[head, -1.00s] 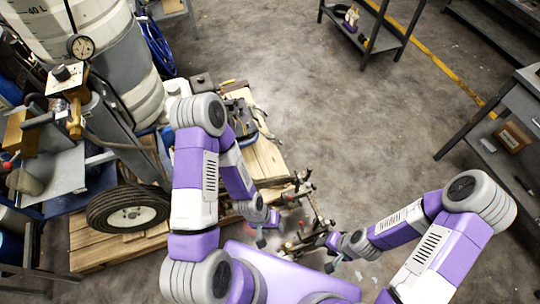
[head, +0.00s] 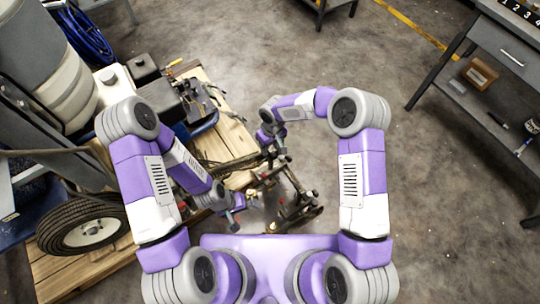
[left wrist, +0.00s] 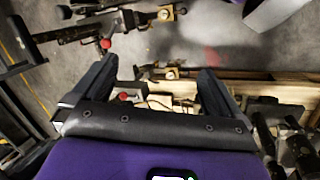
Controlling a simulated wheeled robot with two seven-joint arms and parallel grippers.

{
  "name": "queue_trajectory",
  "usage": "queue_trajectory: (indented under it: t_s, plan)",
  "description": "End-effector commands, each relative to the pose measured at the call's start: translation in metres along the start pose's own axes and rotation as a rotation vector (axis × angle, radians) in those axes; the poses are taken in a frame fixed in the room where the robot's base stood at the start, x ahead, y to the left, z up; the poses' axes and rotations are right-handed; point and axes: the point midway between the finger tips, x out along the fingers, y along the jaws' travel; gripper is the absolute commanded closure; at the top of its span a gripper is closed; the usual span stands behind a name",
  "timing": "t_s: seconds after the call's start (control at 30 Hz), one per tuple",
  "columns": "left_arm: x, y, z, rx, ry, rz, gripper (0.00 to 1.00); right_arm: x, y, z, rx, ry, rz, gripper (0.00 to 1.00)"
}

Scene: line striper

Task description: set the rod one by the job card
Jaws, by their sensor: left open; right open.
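The striper's rod assembly (head: 292,205), dark bars with small clamps and red knobs, lies at the middle of the head view. I cannot tell which bar is rod one. My left gripper (head: 233,213) is open and empty, left of this assembly. In the left wrist view its two fingers (left wrist: 155,85) stand wide apart. A red knob (left wrist: 170,75) appears between them, and a bar with a brass-coloured block (left wrist: 165,14) lies beyond. My right gripper (head: 272,146) is open at the assembly's far end; contact is unclear. No job card is readable.
A wooden pallet (head: 240,141) carries the striper, with its tyre (head: 85,228) at the left. A grey bench (head: 505,52) with a numbered strip (head: 520,12) and a shelved box (head: 481,73) stands right. The concrete floor between is clear.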

Motion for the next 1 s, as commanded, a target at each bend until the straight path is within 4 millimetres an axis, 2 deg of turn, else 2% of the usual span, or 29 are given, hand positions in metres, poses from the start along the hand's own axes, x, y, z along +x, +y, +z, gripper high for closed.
queue_trajectory:
  t_s: [0.1,0.2,0.5,0.63,1.0]
  plan:
    - [0.007,-0.003,-0.001,0.0,0.001,0.0,0.0,-0.002,0.006,-0.012,-0.016,-0.002,0.051,0.57]
    - [0.01,-0.004,-0.001,0.0,0.001,0.0,0.0,0.003,0.008,-0.014,-0.018,-0.006,0.063,0.57]
    - [0.023,-0.009,-0.001,0.0,0.001,0.0,0.0,0.05,0.011,-0.013,-0.017,-0.007,0.061,0.57]
    - [0.027,-0.01,-0.002,0.0,0.001,0.0,0.0,0.064,0.012,-0.013,-0.018,-0.006,0.062,0.57]
    - [0.028,-0.011,-0.002,0.0,0.001,0.0,0.0,0.07,0.013,-0.013,-0.017,-0.004,0.062,0.57]
